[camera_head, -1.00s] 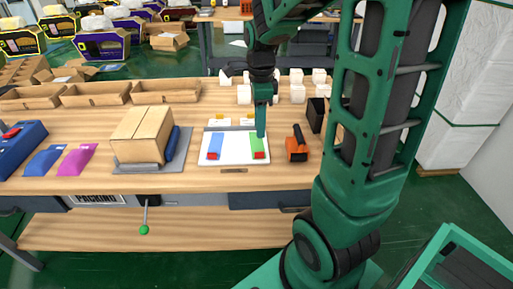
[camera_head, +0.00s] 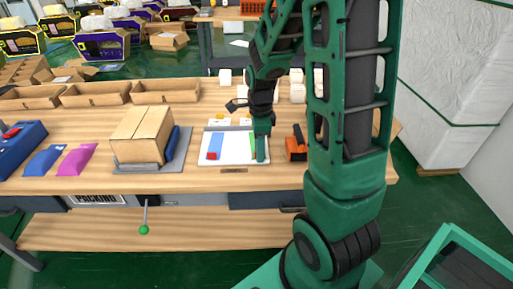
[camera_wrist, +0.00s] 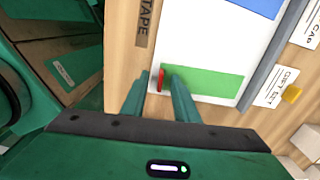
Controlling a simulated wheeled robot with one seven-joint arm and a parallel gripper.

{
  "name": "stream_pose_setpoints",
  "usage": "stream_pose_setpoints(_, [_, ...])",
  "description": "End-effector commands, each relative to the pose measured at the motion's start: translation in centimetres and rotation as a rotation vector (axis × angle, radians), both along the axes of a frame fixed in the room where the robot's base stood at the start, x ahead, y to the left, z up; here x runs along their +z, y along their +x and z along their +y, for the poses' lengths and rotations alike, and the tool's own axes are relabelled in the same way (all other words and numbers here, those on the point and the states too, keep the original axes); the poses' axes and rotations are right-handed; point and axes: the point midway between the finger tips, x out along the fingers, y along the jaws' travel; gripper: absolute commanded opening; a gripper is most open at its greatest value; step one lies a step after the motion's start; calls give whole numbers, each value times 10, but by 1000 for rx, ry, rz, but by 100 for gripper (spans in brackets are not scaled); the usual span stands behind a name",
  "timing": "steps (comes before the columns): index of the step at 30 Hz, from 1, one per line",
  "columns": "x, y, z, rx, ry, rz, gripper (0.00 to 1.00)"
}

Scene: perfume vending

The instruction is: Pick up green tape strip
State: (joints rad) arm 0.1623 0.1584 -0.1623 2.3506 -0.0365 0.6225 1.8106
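The green tape strip (camera_wrist: 212,82) lies flat on the white board (camera_wrist: 195,45), with a red end piece (camera_wrist: 161,79) at its near end. In the head view, a sliver of the green strip (camera_head: 253,143) shows beside my gripper (camera_head: 261,156), which hides the rest. In the wrist view, my gripper (camera_wrist: 158,88) has its two fingers apart, one on each side of the red end piece, low over the board. I cannot tell whether the fingers touch it.
A blue strip (camera_head: 215,146) lies on the left of the same board. An orange tool (camera_head: 296,147) stands close to the right. A cardboard box (camera_head: 143,135) is at the left, and small white boxes stand behind. The table's front edge is close by.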

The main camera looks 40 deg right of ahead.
Motion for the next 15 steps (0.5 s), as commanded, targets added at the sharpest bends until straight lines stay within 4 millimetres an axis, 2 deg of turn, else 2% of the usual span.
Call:
stream_pose_setpoints(5, [0, 0, 0, 0, 0, 0, 27])
stream_pose_setpoints(6, [0, 0, 0, 0, 0, 0, 23])
stream_pose_setpoints(9, [0, 0, 0, 0, 0, 0, 0])
stream_pose_setpoints(15, [0, 0, 0, 0, 0, 0, 0])
